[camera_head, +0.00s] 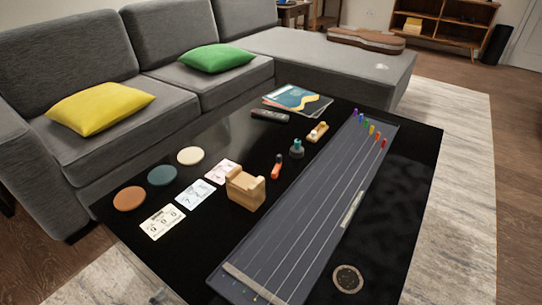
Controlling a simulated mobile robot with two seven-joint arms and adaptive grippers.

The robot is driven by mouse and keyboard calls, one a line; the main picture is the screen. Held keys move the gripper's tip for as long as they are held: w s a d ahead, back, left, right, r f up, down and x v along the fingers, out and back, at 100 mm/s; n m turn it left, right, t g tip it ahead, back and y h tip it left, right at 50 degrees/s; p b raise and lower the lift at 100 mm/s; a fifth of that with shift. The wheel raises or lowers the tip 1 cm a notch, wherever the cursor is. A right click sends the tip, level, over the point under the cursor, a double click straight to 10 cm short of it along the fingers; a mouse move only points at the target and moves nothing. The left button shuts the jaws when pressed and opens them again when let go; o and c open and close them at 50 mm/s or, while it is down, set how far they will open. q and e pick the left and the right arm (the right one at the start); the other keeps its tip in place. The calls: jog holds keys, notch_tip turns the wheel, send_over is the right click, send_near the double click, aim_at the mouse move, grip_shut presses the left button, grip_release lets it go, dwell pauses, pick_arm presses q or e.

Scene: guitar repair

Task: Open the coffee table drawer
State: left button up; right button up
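The black, glossy coffee table (408,165) fills the middle and lower part of the head view. Its top is covered with several objects. No drawer front can be made out; the side of the table nearest me is mostly cut off by the bottom of the picture. A small pale, shiny piece (157,296) shows at the lower left edge of the table, too small to tell what it is. Neither of my grippers is in view.
On the table lie a long stringed board (318,205) with coloured pegs, a wooden stand (245,188), coasters (129,198), cards (162,222), a remote (270,115), magazines (297,99) and a round coil (347,278). A grey sofa (165,45) borders the table; rug (462,190) lies right.

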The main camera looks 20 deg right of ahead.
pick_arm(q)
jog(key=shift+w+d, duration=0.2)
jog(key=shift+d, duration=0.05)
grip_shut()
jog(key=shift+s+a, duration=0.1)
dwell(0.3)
